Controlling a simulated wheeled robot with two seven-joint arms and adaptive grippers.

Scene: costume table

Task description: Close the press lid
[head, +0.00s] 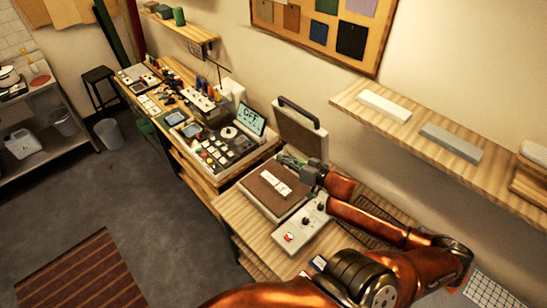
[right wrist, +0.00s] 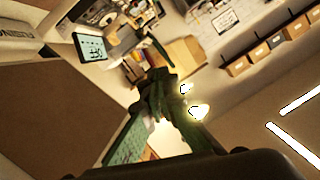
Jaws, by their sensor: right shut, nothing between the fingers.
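The press lid (head: 300,135) stands raised and tilted back toward the wall, with a dark handle (head: 297,108) along its top edge. The press base (head: 252,196) lies below it with a brown pad and a white piece (head: 276,182) on the pad. My right gripper (head: 287,160) is shut and empty, pointing left in front of the lid's lower part, above the pad. I cannot tell whether it touches the lid. In the right wrist view the shut fingers (right wrist: 157,90) show beside a large brown panel (right wrist: 60,110), which fills the left side. My left gripper is not in view.
A control box (head: 300,228) with knobs and a red switch sits in front of the press. A console with a screen reading OFF (head: 252,120) stands to the left. A wooden shelf (head: 400,125) juts from the wall at the right, above my arm.

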